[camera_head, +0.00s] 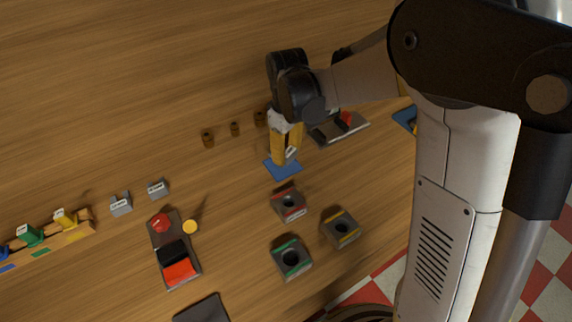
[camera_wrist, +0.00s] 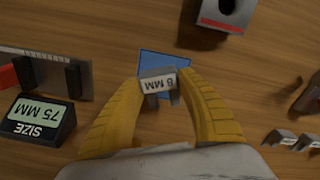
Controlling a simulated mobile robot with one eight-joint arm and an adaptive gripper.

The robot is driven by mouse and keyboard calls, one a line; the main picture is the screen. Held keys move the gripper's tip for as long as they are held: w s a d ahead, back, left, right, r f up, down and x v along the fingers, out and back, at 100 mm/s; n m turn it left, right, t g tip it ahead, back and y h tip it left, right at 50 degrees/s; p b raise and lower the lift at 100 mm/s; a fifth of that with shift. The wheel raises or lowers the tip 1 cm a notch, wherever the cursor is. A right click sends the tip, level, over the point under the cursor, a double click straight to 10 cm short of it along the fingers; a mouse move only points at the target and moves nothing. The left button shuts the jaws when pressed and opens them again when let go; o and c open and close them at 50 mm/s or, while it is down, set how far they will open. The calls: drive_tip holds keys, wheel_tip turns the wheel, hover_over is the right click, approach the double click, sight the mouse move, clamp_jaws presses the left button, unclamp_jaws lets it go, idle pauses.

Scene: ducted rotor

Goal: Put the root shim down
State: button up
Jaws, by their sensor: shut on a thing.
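The root shim (camera_wrist: 158,82) is a small grey block with two legs and a white label reading "8 MM". My gripper (camera_wrist: 160,90) has its yellow fingers shut on it from both sides. Below the shim lies a flat blue pad (camera_wrist: 164,61). In the head view my gripper (camera_head: 285,150) points down over the blue pad (camera_head: 284,172), and the shim (camera_head: 291,152) shows only in part between the fingers. I cannot tell whether the shim touches the pad.
A gauge (camera_wrist: 45,68) with a "SIZE 75 MM" display (camera_wrist: 36,119) stands beside the pad. Blocks with holes, marked red (camera_head: 289,204), green (camera_head: 292,258) and yellow (camera_head: 341,228), stand nearby. Two more grey shims (camera_head: 121,204) (camera_head: 157,188) sit left. Bare table lies between them and the pad.

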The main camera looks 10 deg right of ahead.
sight(286, 162)
wheel_tip(286, 162, down, 4)
drive_tip(key=shift+w+a+f+b, duration=0.1)
drive_tip(key=shift+w+f+b, duration=0.1)
drive_tip(key=shift+b, duration=0.85)
drive_tip(key=shift+s+r, duration=0.1)
drive_tip(key=shift+r, duration=0.05)
drive_tip(key=o, duration=1.1)
